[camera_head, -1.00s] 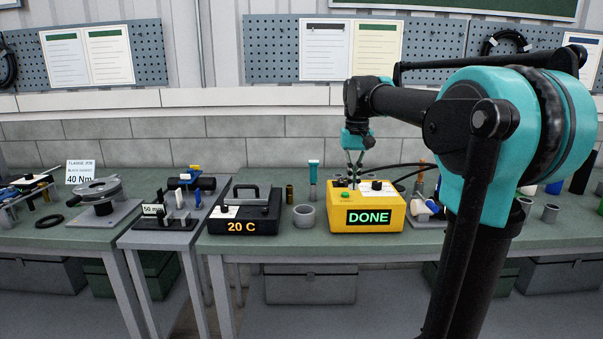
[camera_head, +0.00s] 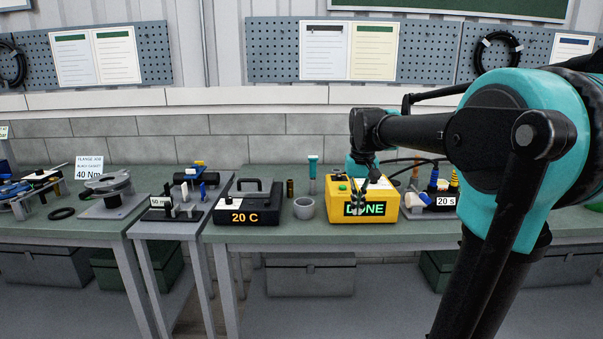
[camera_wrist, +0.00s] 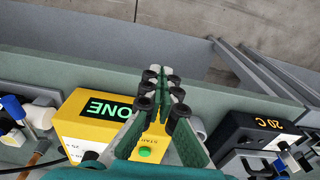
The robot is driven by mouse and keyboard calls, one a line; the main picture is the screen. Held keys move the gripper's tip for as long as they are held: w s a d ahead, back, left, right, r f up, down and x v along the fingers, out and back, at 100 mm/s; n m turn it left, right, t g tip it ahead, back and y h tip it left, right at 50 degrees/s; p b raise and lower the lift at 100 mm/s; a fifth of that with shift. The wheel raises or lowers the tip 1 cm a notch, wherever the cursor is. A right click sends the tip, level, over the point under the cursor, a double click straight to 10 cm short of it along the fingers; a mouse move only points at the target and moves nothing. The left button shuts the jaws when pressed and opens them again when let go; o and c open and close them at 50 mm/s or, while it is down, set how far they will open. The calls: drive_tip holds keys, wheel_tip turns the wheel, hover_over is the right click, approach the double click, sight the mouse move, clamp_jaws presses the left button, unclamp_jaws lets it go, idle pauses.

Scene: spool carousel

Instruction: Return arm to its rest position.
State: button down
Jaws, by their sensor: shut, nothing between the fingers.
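My gripper (camera_head: 358,200) is teal and black and hangs from my arm in front of the yellow box (camera_head: 338,213). In the head view its fingers cover part of the lit green DONE display on the box. In the wrist view the gripper (camera_wrist: 167,80) is shut, its fingertips together with nothing between them, and they reach past the yellow box (camera_wrist: 80,125) toward the bench's front edge. A green button (camera_wrist: 145,152) on the box shows between the fingers. My arm stretches in from the right.
A black case reading 20 C (camera_head: 250,203) and a grey cup (camera_head: 304,208) stand left of the yellow box. A black unit reading 20 s (camera_head: 445,201) stands right of it, with cables behind. The floor before the bench is clear.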

drive_tip(key=s+d+f+t, duration=0.3)
drive_tip(key=s+f, duration=1.6)
drive_tip(key=f, duration=0.4)
drive_tip(key=shift+s+f, duration=0.15)
drive_tip(key=shift+f, duration=0.1)
